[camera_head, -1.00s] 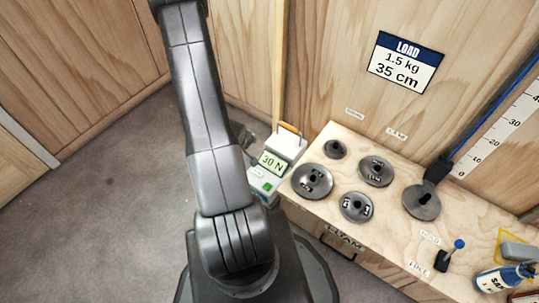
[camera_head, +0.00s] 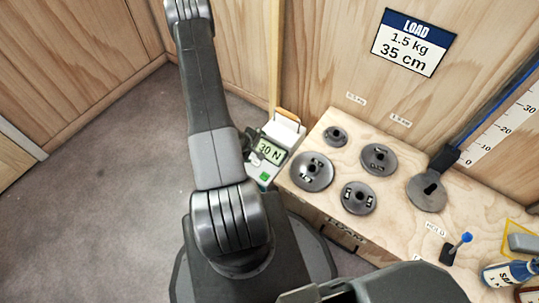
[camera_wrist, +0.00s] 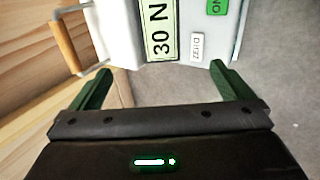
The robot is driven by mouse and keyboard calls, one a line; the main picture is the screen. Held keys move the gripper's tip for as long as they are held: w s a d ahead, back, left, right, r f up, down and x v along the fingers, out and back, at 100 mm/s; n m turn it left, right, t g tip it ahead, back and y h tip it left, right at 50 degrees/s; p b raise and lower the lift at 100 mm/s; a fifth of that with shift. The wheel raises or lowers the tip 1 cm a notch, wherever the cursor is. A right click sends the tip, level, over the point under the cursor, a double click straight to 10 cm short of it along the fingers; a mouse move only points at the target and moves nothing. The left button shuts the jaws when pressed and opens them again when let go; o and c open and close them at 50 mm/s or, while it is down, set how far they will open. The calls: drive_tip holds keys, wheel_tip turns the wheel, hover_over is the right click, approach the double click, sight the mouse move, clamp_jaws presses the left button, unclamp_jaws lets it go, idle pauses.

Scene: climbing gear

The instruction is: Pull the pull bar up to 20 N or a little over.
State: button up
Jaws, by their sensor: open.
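The pull bar (camera_head: 287,114) is an orange wooden-looking handle on metal rods at the top of a white box (camera_head: 290,134) on the floor beside the wooden bench. In the wrist view the bar (camera_wrist: 66,48) stands at the upper left. The box's green display (camera_wrist: 160,28) reads 30 N, and it also shows in the head view (camera_head: 270,152). My gripper (camera_wrist: 160,72) is open and empty, its two green fingers spread towards the box. The bar is beyond the left finger, not between the fingers. In the head view my gripper is mostly hidden behind my arm.
The wooden bench (camera_head: 305,187) holds several dark weight discs (camera_head: 379,158), a blue-knobbed lever (camera_head: 460,245) and a blue bottle (camera_head: 508,273). A LOAD sign (camera_head: 413,42) hangs on the wall. A green button (camera_wrist: 217,6) is on the box. The grey floor (camera_head: 110,190) at left is clear.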

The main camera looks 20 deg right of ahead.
drive_tip(key=shift+b+x, duration=0.9)
drive_tip(key=shift+x, duration=1)
drive_tip(key=shift+r, duration=0.1)
drive_tip(key=p+v, duration=0.7)
drive_tip(key=v, duration=0.3)
drive_tip(key=b+x, duration=0.4)
drive_tip(key=x, duration=0.2)
